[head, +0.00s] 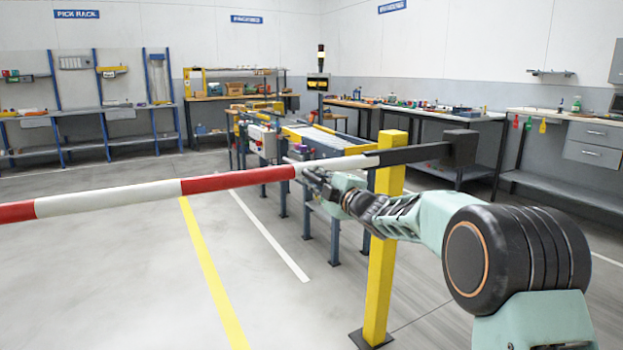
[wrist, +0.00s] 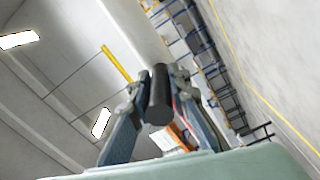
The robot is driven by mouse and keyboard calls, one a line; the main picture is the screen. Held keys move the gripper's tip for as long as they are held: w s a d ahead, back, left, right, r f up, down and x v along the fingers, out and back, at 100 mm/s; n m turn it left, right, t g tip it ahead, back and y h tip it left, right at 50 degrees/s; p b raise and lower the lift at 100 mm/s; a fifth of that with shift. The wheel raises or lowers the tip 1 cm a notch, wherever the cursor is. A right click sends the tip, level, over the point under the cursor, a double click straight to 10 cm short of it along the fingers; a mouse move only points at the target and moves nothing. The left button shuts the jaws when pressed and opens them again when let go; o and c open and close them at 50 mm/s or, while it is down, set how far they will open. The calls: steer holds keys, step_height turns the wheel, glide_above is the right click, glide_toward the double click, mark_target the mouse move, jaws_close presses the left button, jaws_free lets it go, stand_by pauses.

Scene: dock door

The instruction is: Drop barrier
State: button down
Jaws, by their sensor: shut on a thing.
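The barrier is a long red-and-white boom (head: 110,198) crossing the head view from the left edge to the yellow post (head: 381,270). It looks about level. Past the post, a dark arm (head: 415,153) ends in a dark block (head: 460,147). My gripper (head: 308,176) is at the boom just left of the post. In the wrist view my gripper (wrist: 160,88) is shut on a dark round bar (wrist: 160,98), which looks like a handle on the barrier. The head view hides how the fingers meet it.
A conveyor (head: 325,140) with blue legs stands behind the barrier. Workbenches line the walls, including one at the right (head: 590,130). Yellow (head: 210,270) and white floor lines run beneath the boom. The floor at the left is clear.

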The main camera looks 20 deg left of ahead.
steer(key=shift+f, duration=0.7)
steer(key=shift+f, duration=0.15)
steer(key=c, duration=1.8)
jaws_free()
steer(key=shift+d+r, duration=0.1)
steer(key=shift+r, duration=0.1)
steer(key=shift+s+d, duration=0.35)
steer(key=shift+d, duration=0.1)
steer(key=v, duration=1)
steer(key=shift+s+d, duration=0.2)
steer(key=shift+s, duration=0.15)
steer(key=shift+d, duration=0.1)
